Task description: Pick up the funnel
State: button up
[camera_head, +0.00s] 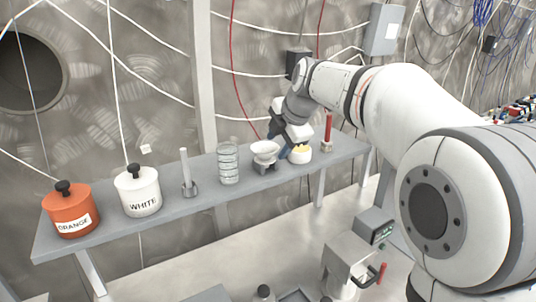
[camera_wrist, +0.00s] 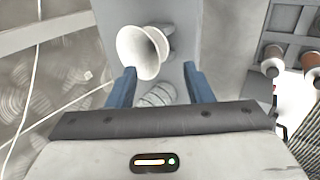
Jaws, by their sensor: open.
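The white funnel (camera_head: 265,149) sits wide mouth up in a small grey holder on the shelf in the head view. It also shows in the wrist view (camera_wrist: 140,52), at the top centre, just beyond the fingertips and nearer the left finger. My gripper (camera_head: 284,146) is beside the funnel on its right in the head view, with a blue finger visible. In the wrist view my gripper (camera_wrist: 162,78) has its two blue fingers spread apart with nothing clamped between them. Whether a finger touches the funnel I cannot tell.
The grey shelf (camera_head: 107,243) also holds an orange pot (camera_head: 70,213), a white pot (camera_head: 139,193), a rod on a stand (camera_head: 186,174), a clear ribbed glass (camera_head: 228,163), a white bowl with yellow contents (camera_head: 300,154) and a red stick (camera_head: 328,128). The bowl is close to my gripper.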

aim_at(267, 161)
jog(key=x, duration=0.6)
jog(key=shift+w+a+f, duration=0.1)
jog(key=shift+a+f, duration=0.1)
jog(key=shift+a, duration=0.05)
grip_shut()
